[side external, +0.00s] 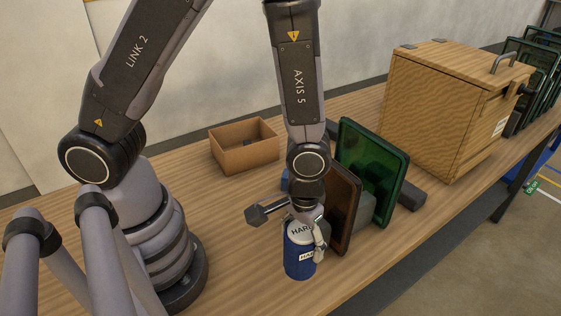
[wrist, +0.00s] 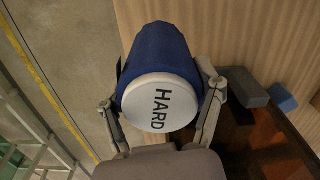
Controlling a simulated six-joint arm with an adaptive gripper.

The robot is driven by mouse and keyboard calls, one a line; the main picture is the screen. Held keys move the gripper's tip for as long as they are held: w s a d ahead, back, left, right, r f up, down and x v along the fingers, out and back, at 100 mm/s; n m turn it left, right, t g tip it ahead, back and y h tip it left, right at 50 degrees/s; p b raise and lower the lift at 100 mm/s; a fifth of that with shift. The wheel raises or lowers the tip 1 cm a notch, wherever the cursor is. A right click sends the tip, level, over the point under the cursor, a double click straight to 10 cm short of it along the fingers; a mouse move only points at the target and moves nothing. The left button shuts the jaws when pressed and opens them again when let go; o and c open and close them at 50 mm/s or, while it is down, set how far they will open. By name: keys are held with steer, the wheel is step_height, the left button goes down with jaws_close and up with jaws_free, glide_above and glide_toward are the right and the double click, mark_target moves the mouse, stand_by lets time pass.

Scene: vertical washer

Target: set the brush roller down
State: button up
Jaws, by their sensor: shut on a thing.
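The brush roller (side external: 299,256) is a blue cylinder with a white end cap marked HARD. It is upright in the side external view, and its lower end is at or close to the wooden table; I cannot tell whether they touch. In the wrist view the roller (wrist: 160,60) lies between my two fingers, its white cap facing the camera. My gripper (side external: 306,234) is shut on the roller near its top. It also shows in the wrist view (wrist: 162,108), with one finger on each side of the roller.
A brown panel (side external: 342,208) and a green panel (side external: 372,170) stand close to the right of the roller, with grey blocks by them. An open cardboard box (side external: 244,146) and a wooden crate (side external: 445,110) stand farther back.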

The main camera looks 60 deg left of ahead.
step_height(320, 180, up, 17)
steer(key=w+a+n, duration=1.1)
steer(key=w+a, duration=0.7)
steer(key=w+a+n, duration=0.2)
steer(key=a+n, duration=0.7)
steer(key=a, duration=1.6)
step_height(320, 180, down, 11)
steer(key=shift+w+a+f, duration=1.15)
steer(key=shift+w+f, duration=0.85)
steer(key=shift+f, duration=0.2)
steer(key=shift+w+a+f, duration=1.2)
steer(key=shift+w+f, duration=0.75)
steer(key=shift+f, duration=0.2)
steer(key=shift+w+a+f, duration=1.15)
steer(key=shift+w+f, duration=0.85)
steer(key=shift+f, duration=0.2)
